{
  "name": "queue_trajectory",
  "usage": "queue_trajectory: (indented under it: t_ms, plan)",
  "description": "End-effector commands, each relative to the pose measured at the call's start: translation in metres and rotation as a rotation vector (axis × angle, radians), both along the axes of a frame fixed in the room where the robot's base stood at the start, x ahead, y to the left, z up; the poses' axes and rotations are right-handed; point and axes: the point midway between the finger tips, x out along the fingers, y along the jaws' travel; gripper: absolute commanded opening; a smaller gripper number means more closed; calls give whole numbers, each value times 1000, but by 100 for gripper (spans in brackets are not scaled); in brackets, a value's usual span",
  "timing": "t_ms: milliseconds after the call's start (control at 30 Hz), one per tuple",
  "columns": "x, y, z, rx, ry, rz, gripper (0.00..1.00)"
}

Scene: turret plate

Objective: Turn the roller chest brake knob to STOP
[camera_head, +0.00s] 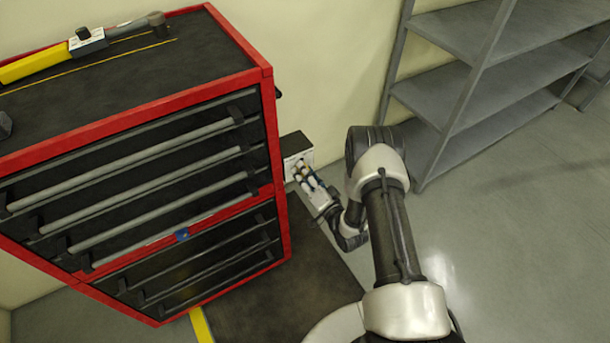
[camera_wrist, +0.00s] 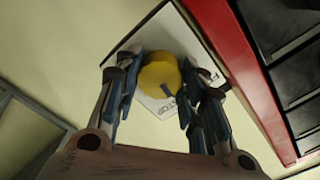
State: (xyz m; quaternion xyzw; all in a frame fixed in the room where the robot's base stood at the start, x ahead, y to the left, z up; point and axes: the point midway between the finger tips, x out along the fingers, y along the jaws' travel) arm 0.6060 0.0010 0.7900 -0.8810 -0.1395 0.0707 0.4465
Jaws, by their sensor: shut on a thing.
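The brake knob (camera_wrist: 160,74) is a round yellow knob with a dark pointer mark, in the middle of the wrist view. It sits on a white label plate (camera_wrist: 155,38) whose printed lettering is partly hidden and not fully legible. My gripper (camera_wrist: 160,88) has one finger on each side of the knob and is shut on it. In the head view my gripper (camera_head: 306,178) is at the small plate box (camera_head: 297,146) on the wall, just right of the red roller chest (camera_head: 283,190). The knob is mostly hidden by the fingers there.
A grey metal shelf (camera_head: 450,70) stands at the right. A dark mat (camera_head: 290,290) lies on the floor.

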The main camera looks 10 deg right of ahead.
Motion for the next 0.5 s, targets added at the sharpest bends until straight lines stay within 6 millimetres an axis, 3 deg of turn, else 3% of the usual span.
queue_trajectory:
  t_ms: [500]
  plan:
    - [0, 0, 0, 427, 139, 1, 13]
